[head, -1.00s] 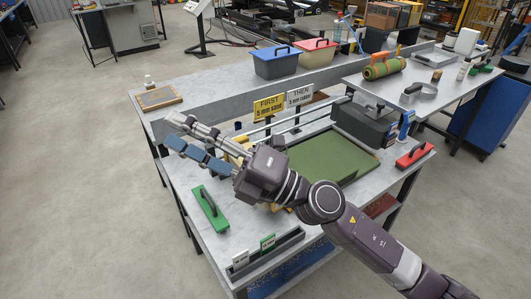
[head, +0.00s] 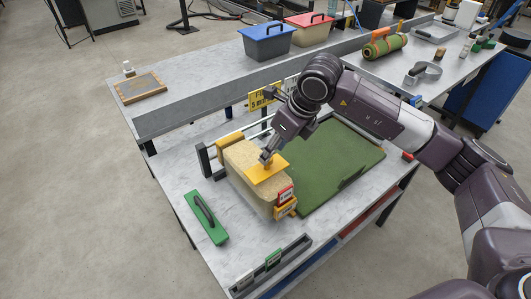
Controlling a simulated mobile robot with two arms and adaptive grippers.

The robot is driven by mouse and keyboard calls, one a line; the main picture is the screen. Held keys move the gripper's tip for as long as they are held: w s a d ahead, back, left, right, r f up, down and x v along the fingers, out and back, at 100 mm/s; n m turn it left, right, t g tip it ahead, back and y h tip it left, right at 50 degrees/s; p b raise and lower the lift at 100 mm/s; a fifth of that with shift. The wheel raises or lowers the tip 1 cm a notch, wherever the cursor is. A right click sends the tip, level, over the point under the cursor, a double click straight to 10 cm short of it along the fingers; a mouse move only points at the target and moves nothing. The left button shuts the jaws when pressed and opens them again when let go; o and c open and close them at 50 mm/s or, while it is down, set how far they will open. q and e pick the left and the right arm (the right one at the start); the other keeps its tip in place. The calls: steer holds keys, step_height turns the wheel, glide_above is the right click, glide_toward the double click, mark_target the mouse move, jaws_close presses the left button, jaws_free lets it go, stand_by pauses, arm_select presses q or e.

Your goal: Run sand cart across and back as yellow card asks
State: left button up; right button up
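The sand cart (head: 243,186) is a tan, sand-coloured box with a yellow plate (head: 262,174) on top and red and yellow tags at its front. It stands at the left end of the green turf (head: 345,158), by the rails. My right gripper (head: 267,160) points down at the yellow plate's middle, at or around a small upright part; its finger gap is too small to judge. The yellow card (head: 262,98) behind is partly covered by my arm; earlier it read FIRST, 5 mm sand. The white THEN card (head: 290,84) is mostly hidden. My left gripper is out of view.
A slotted tray (head: 270,266) with small tags lies at the bench front. Blue (head: 268,42) and red (head: 309,32) tubs stand on the back ledge. My arm crosses the turf's far right side.

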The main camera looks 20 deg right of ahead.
mark_target(258, 170)
steer(key=p+x, duration=0.1)
steer(key=x, duration=0.3)
steer(key=shift+x, duration=0.8)
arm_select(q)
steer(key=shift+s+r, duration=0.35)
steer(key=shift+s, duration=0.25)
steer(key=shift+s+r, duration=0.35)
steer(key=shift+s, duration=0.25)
arm_select(e)
steer(key=shift+w, duration=0.1)
jaws_close()
